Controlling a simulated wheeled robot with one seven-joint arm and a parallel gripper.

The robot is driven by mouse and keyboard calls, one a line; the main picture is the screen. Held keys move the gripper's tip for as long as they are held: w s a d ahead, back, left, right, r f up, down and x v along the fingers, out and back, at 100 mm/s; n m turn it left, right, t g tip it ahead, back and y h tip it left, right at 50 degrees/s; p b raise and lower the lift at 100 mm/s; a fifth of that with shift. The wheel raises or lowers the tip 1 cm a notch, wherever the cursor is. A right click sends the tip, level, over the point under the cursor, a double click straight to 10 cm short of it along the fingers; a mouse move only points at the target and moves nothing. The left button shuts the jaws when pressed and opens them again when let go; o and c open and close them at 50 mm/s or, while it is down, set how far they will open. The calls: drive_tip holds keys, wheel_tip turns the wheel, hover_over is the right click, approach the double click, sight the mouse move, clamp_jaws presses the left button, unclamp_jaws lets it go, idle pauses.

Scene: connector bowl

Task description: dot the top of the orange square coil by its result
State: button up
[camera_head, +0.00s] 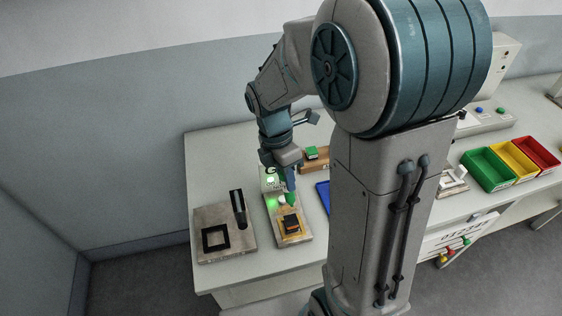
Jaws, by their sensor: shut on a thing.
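The orange square coil (291,224), with a dark centre, lies on the front part of a flat tester plate (293,240). A display and a green glow (271,181) show at the tester's back. My gripper (290,192) points down just above and behind the coil. It is shut on a slim green-ended thing, seemingly a green marker (290,200). The marker's lower end is close to the coil's back edge; I cannot tell whether it touches. The fingers are small and partly merge with the marker.
A plate with a black square frame (215,238) and a black upright post (238,208) stands left. A brown block with a green top (312,154) is behind, and a blue tray (322,196) right. Green (488,170), yellow (514,160) and red (536,153) bins stand far right.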

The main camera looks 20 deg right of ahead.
sight(286, 196)
drive_tip(key=shift+b+x, duration=0.65)
drive_tip(key=shift+x, duration=0.1)
drive_tip(key=shift+a+f+b, duration=0.1)
drive_tip(key=shift+f+b, duration=1.75)
drive_tip(key=shift+f, duration=0.35)
drive_tip(key=shift+f, duration=0.6)
drive_tip(key=shift+s+d+r+p+v, duration=0.15)
drive_tip(key=shift+s+p+v, duration=0.1)
drive_tip(key=shift+p+v, duration=0.8)
drive_tip(key=shift+s+d+p+v, duration=0.2)
drive_tip(key=shift+p+v, duration=0.65)
drive_tip(key=shift+v, duration=0.4)
drive_tip(key=shift+s+d+r+p+v, duration=0.1)
drive_tip(key=shift+s+p+v, duration=0.15)
drive_tip(key=shift+p+v, duration=0.8)
drive_tip(key=shift+a, duration=0.1)
